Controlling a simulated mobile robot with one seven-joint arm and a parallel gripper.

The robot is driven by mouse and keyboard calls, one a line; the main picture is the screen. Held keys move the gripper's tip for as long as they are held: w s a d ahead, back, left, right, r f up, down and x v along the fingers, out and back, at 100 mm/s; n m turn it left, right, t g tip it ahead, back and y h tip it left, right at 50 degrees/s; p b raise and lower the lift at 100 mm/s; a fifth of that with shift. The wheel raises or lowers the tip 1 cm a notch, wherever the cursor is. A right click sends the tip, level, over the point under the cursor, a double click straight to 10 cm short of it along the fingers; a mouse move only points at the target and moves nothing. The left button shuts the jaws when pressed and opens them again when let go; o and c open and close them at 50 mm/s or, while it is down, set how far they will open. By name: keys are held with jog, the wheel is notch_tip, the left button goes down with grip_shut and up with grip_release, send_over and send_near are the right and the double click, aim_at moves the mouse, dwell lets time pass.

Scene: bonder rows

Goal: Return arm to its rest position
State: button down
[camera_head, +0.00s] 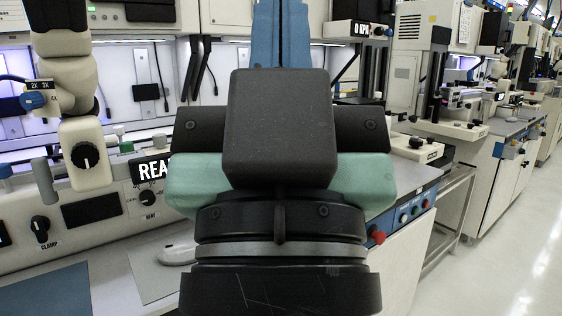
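My gripper (279,130) fills the middle of the head view, close to the camera and seen from behind. A dark box-shaped housing hides its front, with dark side parts and green parts showing left and right of it. Black and silver round wrist sections sit below it. The fingertips do not show, so I cannot see whether they are open or shut, or whether they hold anything. The gripper overlaps the bench in the picture; I cannot tell its distance from the bench.
A bonder machine with a microscope head (67,80) and knobs stands at left. A blue mat (48,292) lies on the bench at lower left. A red button (379,237) is on the bench front. More machines (435,75) line the right; the aisle floor (515,265) is clear.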

notch_tip(320, 180, up, 25)
jog(key=p, duration=2.3)
jog(key=shift+r, duration=0.15)
jog(key=shift+w, duration=0.1)
